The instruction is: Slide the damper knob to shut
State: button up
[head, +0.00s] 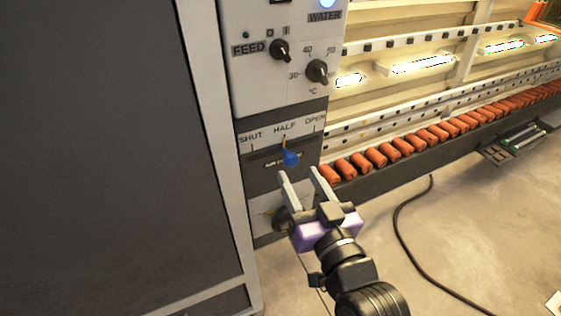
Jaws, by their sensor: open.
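The damper knob (290,158) is a small blue ball on a horizontal slot in the dark lower part of the control panel. Its yellow pointer stands below the HALF mark, between SHUT on the left and OPEN on the right. My gripper (299,174) is open and empty. Its two grey fingers point up toward the panel, their tips just below the knob in the picture. I cannot tell how far the tips are from the knob in depth.
Above the slot are the FEED knob (280,50) and the temperature knob (317,71). A large dark panel (110,150) fills the left. Orange rollers (420,138) run along the machine at right. A dark hose (405,235) lies on the open floor.

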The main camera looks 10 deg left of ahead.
aim_at(293, 164)
jog(key=p+x, duration=0.1)
jog(key=x, duration=0.4)
jog(key=shift+w+a, duration=0.15)
jog(key=shift+w, duration=0.25)
jog(key=shift+c, duration=0.2)
grip_shut()
dwell(0.9)
